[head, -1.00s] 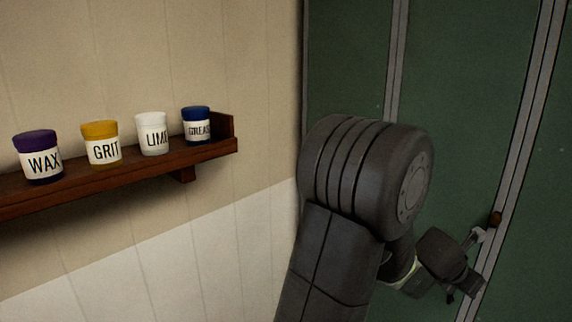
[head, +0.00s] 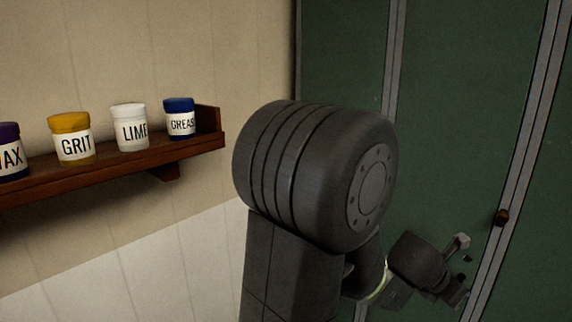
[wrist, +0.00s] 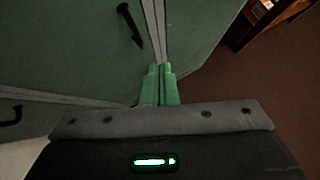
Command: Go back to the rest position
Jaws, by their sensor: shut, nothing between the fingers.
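My gripper (wrist: 159,86) shows in the wrist view with its two green fingers together and nothing between them. In the head view the gripper (head: 466,262) is small and dark at the lower right, in front of the green panels (head: 450,120). It is left of and below a round brown knob (head: 502,217) on a grey strip, with a gap between them. My dark arm fills the middle of the head view and hides part of the panels.
A wooden shelf (head: 110,172) on the left wall holds jars: GRIT (head: 72,139), LIME (head: 129,128), GREASE (head: 180,119) and a purple-lidded one (head: 9,152). The wrist view shows a black handle (wrist: 130,25) on a green panel, brown floor (wrist: 235,85) and wooden furniture (wrist: 262,22).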

